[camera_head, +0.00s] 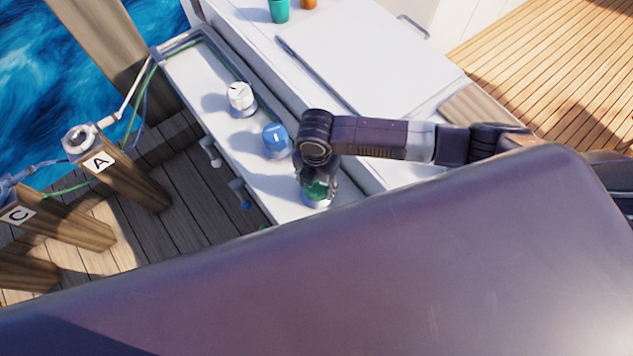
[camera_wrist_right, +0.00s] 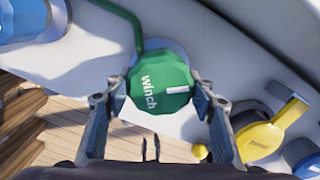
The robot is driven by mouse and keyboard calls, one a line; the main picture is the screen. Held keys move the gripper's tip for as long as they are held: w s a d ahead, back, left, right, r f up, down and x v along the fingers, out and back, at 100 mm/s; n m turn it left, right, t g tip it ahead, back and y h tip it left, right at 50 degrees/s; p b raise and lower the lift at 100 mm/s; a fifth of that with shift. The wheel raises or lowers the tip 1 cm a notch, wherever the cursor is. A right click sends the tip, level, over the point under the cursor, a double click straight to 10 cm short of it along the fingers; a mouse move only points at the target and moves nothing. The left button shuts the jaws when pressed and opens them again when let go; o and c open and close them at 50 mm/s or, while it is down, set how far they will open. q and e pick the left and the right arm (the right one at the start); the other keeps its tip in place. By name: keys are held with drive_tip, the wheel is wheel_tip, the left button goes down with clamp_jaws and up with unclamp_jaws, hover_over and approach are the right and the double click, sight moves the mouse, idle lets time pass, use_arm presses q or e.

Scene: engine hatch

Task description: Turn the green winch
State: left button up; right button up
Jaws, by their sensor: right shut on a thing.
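The green winch (camera_wrist_right: 160,82) is a round green knob with the white word "winch" and a white bar on its top. It stands on the white side deck. In the head view the green winch (camera_head: 317,190) shows only partly under my right gripper (camera_head: 316,178). In the right wrist view my right gripper (camera_wrist_right: 158,104) has one finger on each side of the knob and is shut on it. The white bar points right in that view. My left gripper is not in view.
A blue winch (camera_head: 276,140) and a white winch (camera_head: 240,98) stand farther along the deck. A yellow cleat-like part (camera_wrist_right: 262,138) is right of the green winch in the wrist view. Wooden posts marked A (camera_head: 120,170) and C (camera_head: 65,228) stand at the dock. A large grey-purple surface covers the lower head view.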

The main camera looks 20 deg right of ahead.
sight(316, 183)
drive_tip(key=m+p, duration=0.3)
drive_tip(key=shift+r+m+p, duration=0.25)
drive_tip(key=shift+m+p, duration=0.1)
drive_tip(key=shift+m, duration=0.05)
drive_tip(key=shift+f+m+p, duration=0.2)
drive_tip(key=shift+m+p, duration=1.1)
drive_tip(key=shift+m, duration=0.5)
drive_tip(key=o, duration=1.2)
drive_tip(key=shift+c, duration=0.2)
wheel_tip(316, 183, up, 12)
